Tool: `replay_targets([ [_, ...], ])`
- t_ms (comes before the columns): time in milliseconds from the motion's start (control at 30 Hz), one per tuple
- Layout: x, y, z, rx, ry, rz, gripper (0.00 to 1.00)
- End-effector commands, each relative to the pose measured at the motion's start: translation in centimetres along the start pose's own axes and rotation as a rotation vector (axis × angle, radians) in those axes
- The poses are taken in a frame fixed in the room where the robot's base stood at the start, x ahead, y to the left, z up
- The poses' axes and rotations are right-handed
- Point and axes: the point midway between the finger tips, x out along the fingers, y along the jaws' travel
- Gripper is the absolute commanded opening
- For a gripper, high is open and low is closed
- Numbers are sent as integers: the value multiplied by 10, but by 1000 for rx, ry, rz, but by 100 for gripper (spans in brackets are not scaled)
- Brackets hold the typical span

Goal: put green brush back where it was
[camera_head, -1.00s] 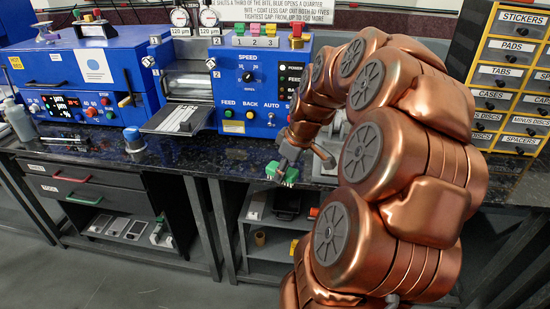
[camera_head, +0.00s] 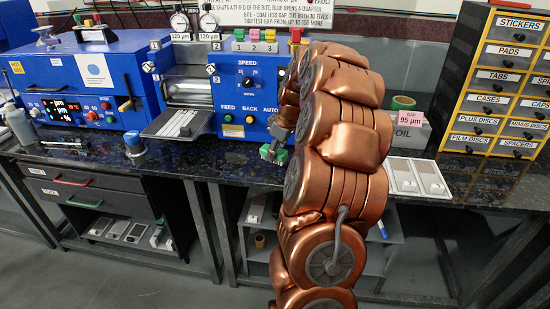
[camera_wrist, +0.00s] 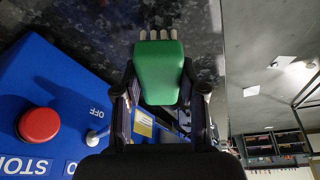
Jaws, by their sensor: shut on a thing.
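The green brush (camera_wrist: 160,72) is held between the two dark fingers of my gripper (camera_wrist: 160,98) in the wrist view, with its pale bristles pointing to the top of the picture. In the head view the brush (camera_head: 272,155) shows as a small green block at the tip of my gripper (camera_head: 277,143), near the bench's front edge and before the blue machine (camera_head: 246,95). The dark speckled bench top (camera_wrist: 95,22) lies beyond the bristles in the wrist view. I cannot tell the brush's height above it. My arm hides part of the bench and machine.
A red stop button (camera_wrist: 40,124) and a metal toggle (camera_wrist: 97,135) stand close left of my gripper. Foil box (camera_head: 408,132), pale trays (camera_head: 418,177) and a drawer cabinet (camera_head: 505,80) are at right.

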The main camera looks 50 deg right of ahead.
Motion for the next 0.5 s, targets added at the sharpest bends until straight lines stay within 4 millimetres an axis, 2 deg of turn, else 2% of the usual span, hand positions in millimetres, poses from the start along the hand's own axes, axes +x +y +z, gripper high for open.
replay_targets([
  [367,4,8,-7,-1,0,-2,0],
  [500,16,7,-2,1,-2,-5,0],
])
